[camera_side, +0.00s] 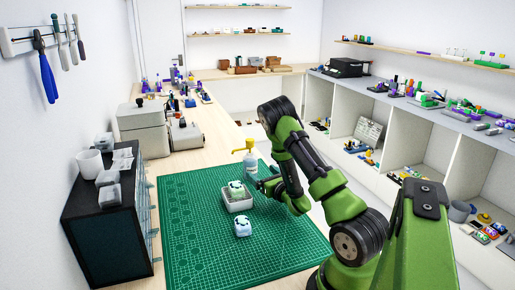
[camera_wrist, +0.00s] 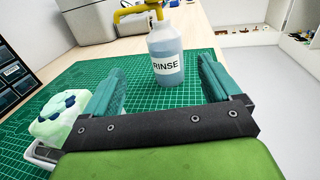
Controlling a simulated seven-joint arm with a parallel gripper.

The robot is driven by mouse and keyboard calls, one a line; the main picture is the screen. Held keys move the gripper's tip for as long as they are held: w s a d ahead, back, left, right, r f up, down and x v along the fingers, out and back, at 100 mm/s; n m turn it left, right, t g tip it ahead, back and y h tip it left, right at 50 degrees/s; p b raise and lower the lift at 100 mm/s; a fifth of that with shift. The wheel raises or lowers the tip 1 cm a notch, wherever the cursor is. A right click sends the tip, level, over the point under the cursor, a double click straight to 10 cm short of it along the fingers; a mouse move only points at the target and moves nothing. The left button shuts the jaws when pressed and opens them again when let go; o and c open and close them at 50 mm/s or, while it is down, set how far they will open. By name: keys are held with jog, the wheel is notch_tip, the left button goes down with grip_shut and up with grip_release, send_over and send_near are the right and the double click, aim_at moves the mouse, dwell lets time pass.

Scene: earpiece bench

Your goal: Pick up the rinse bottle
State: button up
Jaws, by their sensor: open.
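The rinse bottle (camera_wrist: 166,55) stands upright on the green cutting mat (camera_wrist: 57,88). It is a clear bluish bottle with a white label reading RINSE and a yellow pump top. In the side view the bottle (camera_side: 251,163) stands near the mat's far right part, just beyond my gripper. My gripper (camera_wrist: 162,72) is open, with its two teal fingers apart. In the wrist view the bottle shows between and a little beyond the fingertips. I cannot tell whether any finger touches it. In the side view the gripper is partly hidden by my arm.
A grey tray (camera_side: 237,206) holding a pale green and dark piece stands beside the bottle. Another pale block (camera_side: 242,229) lies on the mat nearer the camera. A black drawer cabinet (camera_side: 105,215) stands at the left. The mat's left part is clear.

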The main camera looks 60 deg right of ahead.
aim_at(252, 165)
jog(key=x, duration=0.7)
jog(key=shift+w+d, duration=0.1)
jog(key=shift+s+d+x, duration=0.1)
jog(key=shift+d+x, duration=0.05)
jog(key=shift+x, duration=1.2)
jog(key=shift+s+d+x, duration=0.15)
jog(key=shift+d+x, duration=0.05)
jog(key=shift+x, duration=1.2)
jog(key=shift+f, duration=0.15)
jog(key=c, duration=1.2)
jog(key=shift+c, duration=0.3)
